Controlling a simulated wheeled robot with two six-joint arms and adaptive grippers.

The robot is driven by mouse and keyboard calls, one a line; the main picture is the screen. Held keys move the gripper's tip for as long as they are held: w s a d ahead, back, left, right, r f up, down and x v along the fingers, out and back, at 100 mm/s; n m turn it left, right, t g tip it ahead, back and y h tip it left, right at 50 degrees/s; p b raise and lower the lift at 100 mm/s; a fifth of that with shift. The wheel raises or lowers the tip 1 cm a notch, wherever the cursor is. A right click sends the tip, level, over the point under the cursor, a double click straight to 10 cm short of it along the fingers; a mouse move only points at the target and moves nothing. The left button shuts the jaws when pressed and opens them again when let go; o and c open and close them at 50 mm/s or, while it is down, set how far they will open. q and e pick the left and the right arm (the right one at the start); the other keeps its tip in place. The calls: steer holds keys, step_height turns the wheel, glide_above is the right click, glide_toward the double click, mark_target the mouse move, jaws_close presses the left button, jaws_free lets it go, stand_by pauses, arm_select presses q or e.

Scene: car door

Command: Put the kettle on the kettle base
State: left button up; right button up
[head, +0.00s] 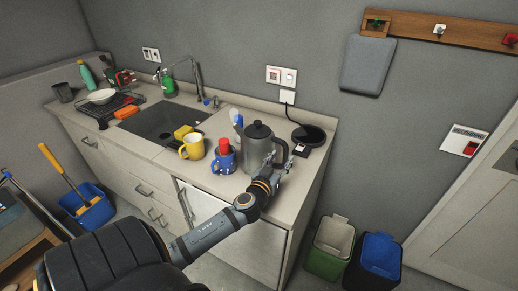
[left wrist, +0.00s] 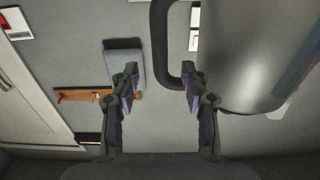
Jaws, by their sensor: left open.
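The grey kettle (head: 256,146) with a black lid stands upright near the counter's front right part. The kettle base (head: 308,136) is a round black disc on the counter, behind and to the right of the kettle. My left gripper (head: 281,164) is at the kettle's right side, by its handle. In the left wrist view, the open fingers (left wrist: 160,82) are on either side of the lower end of the black handle (left wrist: 160,45), with gaps visible. The kettle body (left wrist: 250,60) fills the right of that view. My right gripper does not show.
A blue mug (head: 224,161) with a red item and a yellow mug (head: 192,147) stand left of the kettle. A small black-and-white box (head: 300,151) lies in front of the base. The sink (head: 163,122) is further left. Bins (head: 329,247) stand on the floor at right.

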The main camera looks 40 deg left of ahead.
mark_target(285, 151)
arm_select(q)
steer(key=w+r+p, duration=0.1)
steer(key=w+p, duration=0.1)
steer(key=p, duration=0.1)
steer(key=shift+w+a+r, duration=0.3)
steer(key=shift+r, duration=0.1)
steer(key=shift+w+a+f, duration=0.1)
steer(key=shift+w+f, duration=0.1)
steer(key=shift+w, duration=0.35)
steer(key=shift+w+a+f, duration=0.1)
steer(key=shift+w+f, duration=0.1)
steer(key=shift+w, duration=0.3)
steer(key=shift+w+f, duration=0.1)
steer(key=shift+w, duration=0.05)
steer(key=shift+c, duration=1.4)
jaws_close()
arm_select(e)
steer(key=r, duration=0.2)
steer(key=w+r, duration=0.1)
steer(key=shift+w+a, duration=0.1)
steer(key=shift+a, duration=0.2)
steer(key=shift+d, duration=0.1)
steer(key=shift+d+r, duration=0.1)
